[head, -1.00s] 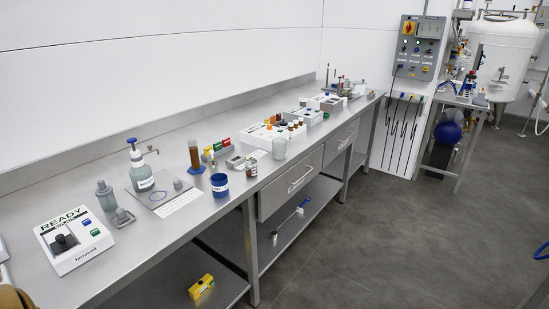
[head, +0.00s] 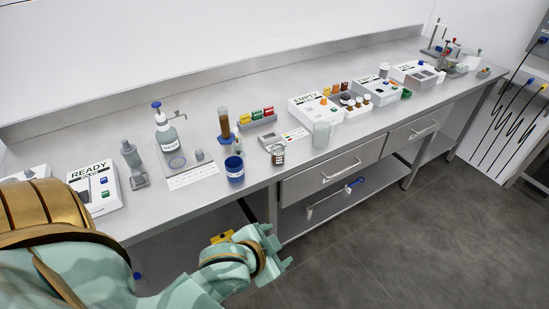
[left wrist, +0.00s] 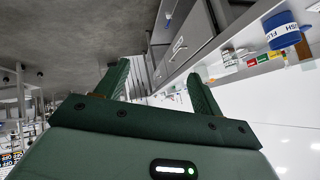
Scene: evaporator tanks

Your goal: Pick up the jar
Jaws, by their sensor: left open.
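A small clear jar with a pale label (head: 278,155) stands near the front edge of the steel bench. A taller frosted, open jar (head: 321,135) stands to its right; I cannot tell which one the task means. My left gripper (head: 278,248) is in front of the bench, below its top, apart from both jars and empty. In the left wrist view its two green fingers (left wrist: 160,85) are spread open with nothing between them. My right gripper is not in view.
A blue pot (head: 235,171) stands left of the small jar and shows in the left wrist view (left wrist: 281,30). A brown-filled cylinder (head: 224,124) and coloured blocks (head: 257,118) are behind. A drawer handle (head: 346,172) sticks out below the bench top (head: 215,208).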

